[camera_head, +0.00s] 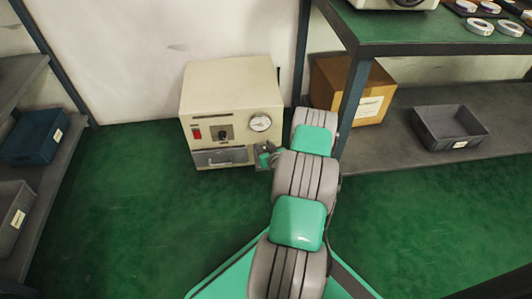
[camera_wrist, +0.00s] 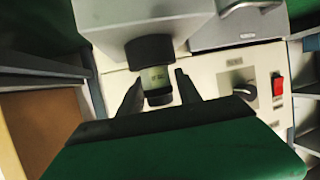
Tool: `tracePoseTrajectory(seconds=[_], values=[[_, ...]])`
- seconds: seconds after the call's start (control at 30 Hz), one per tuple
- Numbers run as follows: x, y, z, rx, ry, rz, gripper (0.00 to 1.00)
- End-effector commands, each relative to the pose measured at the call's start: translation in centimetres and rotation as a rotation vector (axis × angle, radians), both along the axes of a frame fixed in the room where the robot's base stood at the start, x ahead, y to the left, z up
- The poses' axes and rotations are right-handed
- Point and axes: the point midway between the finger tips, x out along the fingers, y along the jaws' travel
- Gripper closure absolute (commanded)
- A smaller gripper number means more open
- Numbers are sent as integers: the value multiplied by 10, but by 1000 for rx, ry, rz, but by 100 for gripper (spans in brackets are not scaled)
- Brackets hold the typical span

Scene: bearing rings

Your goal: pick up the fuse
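The fuse (camera_wrist: 155,78) is a small pale cylinder with dark ends, seen in the wrist view. Its far end meets a black round collar (camera_wrist: 149,51) on a light grey block (camera_wrist: 140,17). My gripper (camera_wrist: 158,80) is open, with one dark finger on each side of the fuse. Narrow gaps seem to show between the fingers and the fuse. In the head view my gripper (camera_head: 265,157) is by the lower right side of the cream machine (camera_head: 229,95). The fuse cannot be made out there.
The machine has a red switch (camera_head: 197,134), a dial gauge (camera_head: 260,121) and a knob (camera_wrist: 244,91). A cardboard box (camera_head: 352,92) and a grey bin (camera_head: 450,128) are on the right shelf. A blue bin (camera_head: 33,136) is on the left shelf.

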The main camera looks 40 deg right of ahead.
Motion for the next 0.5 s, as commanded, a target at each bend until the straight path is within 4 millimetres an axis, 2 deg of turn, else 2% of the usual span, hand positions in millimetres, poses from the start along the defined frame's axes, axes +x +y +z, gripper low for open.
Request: tracePoseTrajectory(seconds=[0.03,0.4,0.5], values=[[0,0,0,0,0,0,64],[0,0,0,0,0,0,95],[0,0,0,0,0,0,100]])
